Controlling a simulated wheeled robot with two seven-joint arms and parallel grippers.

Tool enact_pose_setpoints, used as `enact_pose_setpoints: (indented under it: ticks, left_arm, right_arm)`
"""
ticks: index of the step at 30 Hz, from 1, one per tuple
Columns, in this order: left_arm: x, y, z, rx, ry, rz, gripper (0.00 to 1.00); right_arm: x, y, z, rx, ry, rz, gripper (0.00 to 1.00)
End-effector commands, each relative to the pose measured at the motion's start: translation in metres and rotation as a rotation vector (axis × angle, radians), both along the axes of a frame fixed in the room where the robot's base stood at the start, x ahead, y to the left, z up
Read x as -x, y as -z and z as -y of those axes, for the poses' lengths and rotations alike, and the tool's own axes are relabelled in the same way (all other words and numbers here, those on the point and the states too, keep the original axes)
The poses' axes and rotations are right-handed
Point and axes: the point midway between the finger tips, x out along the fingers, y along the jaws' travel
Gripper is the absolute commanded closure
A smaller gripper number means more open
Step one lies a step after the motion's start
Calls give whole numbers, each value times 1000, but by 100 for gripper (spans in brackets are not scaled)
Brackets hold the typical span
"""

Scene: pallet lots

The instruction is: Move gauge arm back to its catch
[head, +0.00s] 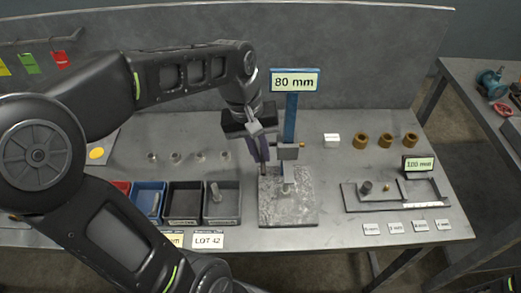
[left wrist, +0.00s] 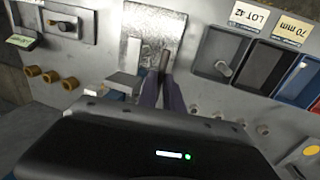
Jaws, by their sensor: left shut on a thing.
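The height gauge has a blue post (head: 291,118) with an "80 mm" sign (head: 295,82) on top and a grey speckled base plate (head: 288,212). A grey block (head: 288,152) sits on the post, with a small brass-coloured spot at its right. My left gripper (head: 262,163) is at the left of this block, its dark purple fingers pointing down, shut on the gauge arm. In the left wrist view the fingers (left wrist: 165,78) close around a narrow grey-brown piece beside the speckled plate (left wrist: 150,30). The fingers hide much of the arm. I cannot make out the catch. My right gripper is not in view.
Left of the gauge stand open bins (head: 222,222), one holding a grey pin, with a "LOT 42" card (head: 208,241) in front. Several brass rings (head: 386,141) and a white block (head: 332,140) stand behind right. A grey fixture (head: 350,200) with a "100 mm" sign (head: 418,164) is at right.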

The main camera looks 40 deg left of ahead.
Motion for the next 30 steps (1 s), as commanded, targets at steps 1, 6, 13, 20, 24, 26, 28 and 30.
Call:
enact_pose_setpoints:
  ticks: [1,6,13,20,24,26,28,30]
  left_arm:
    - [0,-3,0,-1,0,1,100]
    - [-1,-32,0,-1,-1,3,100]
    - [-1,-87,0,0,-1,4,100]
    - [-1,-96,0,-1,-1,4,100]
    - [-1,-95,0,0,-1,4,88]
    - [-1,-95,0,0,0,2,84]
    - [-1,-94,0,0,0,1,78]
    - [0,-94,0,0,0,1,72]
  right_arm:
    - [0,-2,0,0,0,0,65]
    - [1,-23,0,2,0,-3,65]
    - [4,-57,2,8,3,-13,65]
    - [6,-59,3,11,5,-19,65]
    - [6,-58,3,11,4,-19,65]
    - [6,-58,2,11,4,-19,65]
    - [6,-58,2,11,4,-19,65]
    - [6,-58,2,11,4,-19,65]
